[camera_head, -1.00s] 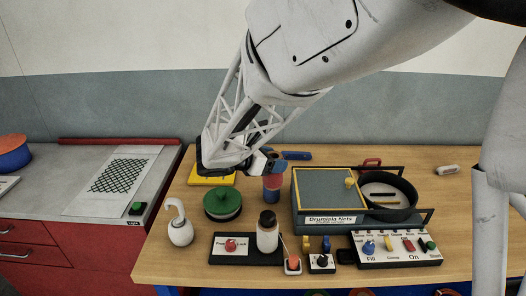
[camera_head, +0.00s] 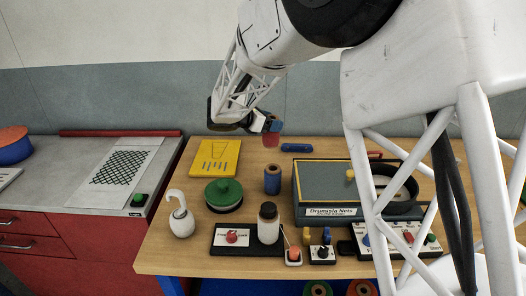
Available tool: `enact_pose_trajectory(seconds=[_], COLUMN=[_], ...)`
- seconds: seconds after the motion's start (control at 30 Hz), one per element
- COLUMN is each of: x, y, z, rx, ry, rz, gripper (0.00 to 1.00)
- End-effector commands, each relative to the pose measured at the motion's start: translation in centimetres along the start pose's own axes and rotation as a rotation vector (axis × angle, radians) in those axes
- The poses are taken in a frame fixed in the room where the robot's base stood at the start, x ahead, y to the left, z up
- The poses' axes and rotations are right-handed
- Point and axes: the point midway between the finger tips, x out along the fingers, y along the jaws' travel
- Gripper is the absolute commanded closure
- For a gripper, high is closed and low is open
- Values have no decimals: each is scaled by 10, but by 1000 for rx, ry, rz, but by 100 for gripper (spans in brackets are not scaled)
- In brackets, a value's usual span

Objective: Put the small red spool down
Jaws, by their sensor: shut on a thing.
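The small red spool (camera_head: 271,140) is in my gripper (camera_head: 270,128), near the top centre of the picture. My gripper is shut on it and hides its upper part. It appears held in the air, above and behind the blue spool (camera_head: 272,182). The blue spool stands upright on the wooden table (camera_head: 225,235), with a brownish top, apart from the red spool.
A yellow board (camera_head: 214,157) lies at the back left, and a green-lidded round pot (camera_head: 223,194) stands in front of it. A Drumisla Nets box (camera_head: 322,184) is at right. A white-bodied bottle (camera_head: 268,226) and a white hooked flask (camera_head: 181,220) stand in front.

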Motion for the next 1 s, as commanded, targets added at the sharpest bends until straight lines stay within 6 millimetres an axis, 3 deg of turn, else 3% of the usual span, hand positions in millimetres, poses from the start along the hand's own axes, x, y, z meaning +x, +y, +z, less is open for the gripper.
enact_pose_trajectory(seconds=[0.2, 0.73, 1.0], x=[15, 46, 51], y=[22, 21, 21], z=[5, -72, -85], rx=[0, -2, 1], ry=[-1, -1, -1], rz=[-1, -1, 0], gripper=[64, 64, 64])
